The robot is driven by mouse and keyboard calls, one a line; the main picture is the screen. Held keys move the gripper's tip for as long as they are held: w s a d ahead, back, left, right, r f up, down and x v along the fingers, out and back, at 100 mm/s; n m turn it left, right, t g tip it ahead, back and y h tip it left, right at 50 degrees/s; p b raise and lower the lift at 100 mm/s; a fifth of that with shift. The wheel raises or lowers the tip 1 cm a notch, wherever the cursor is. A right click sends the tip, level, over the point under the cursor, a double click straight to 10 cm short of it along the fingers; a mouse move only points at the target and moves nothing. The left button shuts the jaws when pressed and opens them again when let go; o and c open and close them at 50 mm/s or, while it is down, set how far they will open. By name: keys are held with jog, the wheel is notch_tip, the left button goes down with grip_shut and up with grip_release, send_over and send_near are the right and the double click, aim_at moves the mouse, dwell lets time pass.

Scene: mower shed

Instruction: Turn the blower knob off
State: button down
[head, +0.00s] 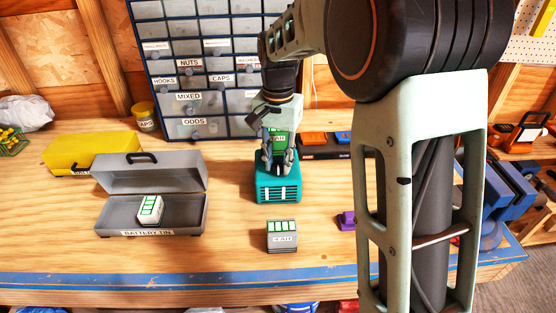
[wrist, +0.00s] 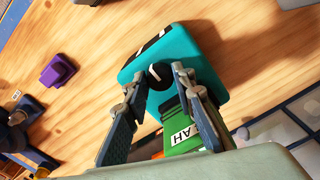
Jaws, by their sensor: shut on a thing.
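The blower is a teal box (head: 277,190) with a slotted front, standing on the bench in the middle of the head view; its teal top also shows in the wrist view (wrist: 205,45). Its black knob (wrist: 158,76) with a pale pointer line lies between my fingertips in the wrist view. My gripper (head: 277,168) reaches down onto the blower's top; in the wrist view (wrist: 160,80) its fingers are shut on the knob. A green battery (wrist: 183,125) with a label ending in "AH" is at the blower beside my right finger. My fingers partly hide the knob.
An open grey battery tin (head: 118,217) holding a battery (head: 150,208) stands left. Another battery (head: 282,236) sits in front of the blower. A purple piece (head: 346,220) lies to the right. A yellow case (head: 90,152) and a drawer cabinet (head: 195,128) stand behind.

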aim_at(278, 165)
dwell(0.3)
jog(key=c, duration=1.9)
grip_release()
notch_tip(278, 165, up, 12)
